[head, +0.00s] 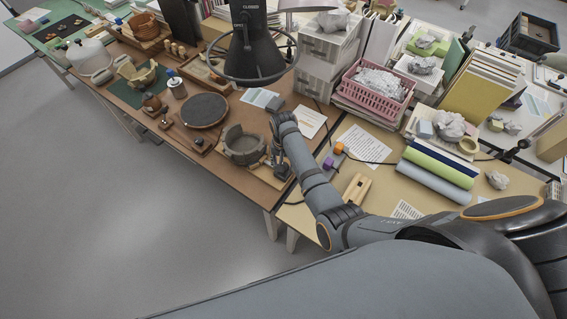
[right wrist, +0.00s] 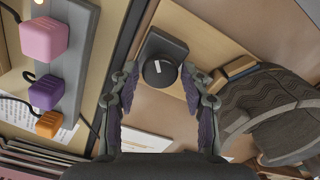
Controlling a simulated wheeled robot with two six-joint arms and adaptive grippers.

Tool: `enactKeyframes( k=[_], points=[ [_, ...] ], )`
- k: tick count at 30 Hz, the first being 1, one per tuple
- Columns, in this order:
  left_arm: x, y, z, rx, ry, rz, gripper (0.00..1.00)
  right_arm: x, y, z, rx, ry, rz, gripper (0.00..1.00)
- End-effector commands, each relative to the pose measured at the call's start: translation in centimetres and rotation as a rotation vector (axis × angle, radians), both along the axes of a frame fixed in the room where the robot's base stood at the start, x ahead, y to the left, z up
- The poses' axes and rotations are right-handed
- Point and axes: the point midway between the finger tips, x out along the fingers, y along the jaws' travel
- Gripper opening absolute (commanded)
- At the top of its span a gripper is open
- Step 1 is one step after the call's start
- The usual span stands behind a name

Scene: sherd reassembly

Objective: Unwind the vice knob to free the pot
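The grey-brown pot (head: 243,147) sits on the brown bench, just left of my right gripper (head: 279,163) in the head view. Part of its ridged, curved wall (right wrist: 268,105) fills the right side of the right wrist view. The vice knob (right wrist: 159,73) is a round black knob with a white mark on a dark square block (right wrist: 165,46). My right gripper (right wrist: 160,77) is open, with one finger on each side of the knob and visible gaps between them. My left gripper is not in view.
A grey strip (right wrist: 72,55) beside the vice carries pink, purple and orange blocks. A round dark turntable (head: 204,110) stands left of the pot. A large black lamp-like fixture (head: 254,45) hangs behind. Papers (head: 363,145) and rolls (head: 437,170) lie to the right.

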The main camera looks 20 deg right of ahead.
Motion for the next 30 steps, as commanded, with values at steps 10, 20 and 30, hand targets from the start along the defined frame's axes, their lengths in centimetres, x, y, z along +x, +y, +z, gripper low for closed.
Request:
enactKeyframes(
  k=[10, 20, 30],
  points=[
    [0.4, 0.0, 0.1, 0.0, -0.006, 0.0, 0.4, 0.0, 0.0, 0.0, 0.0, 0.0, 0.001, 0.05],
    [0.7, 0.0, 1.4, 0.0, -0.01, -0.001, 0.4, 0.0, 0.0, 0.4, 0.0, 0.001, 0.091, 0.05],
    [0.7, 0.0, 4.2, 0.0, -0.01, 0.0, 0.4, 0.0, 0.0, 0.5, 0.0, 0.003, 0.375, 0.05]
  ],
)
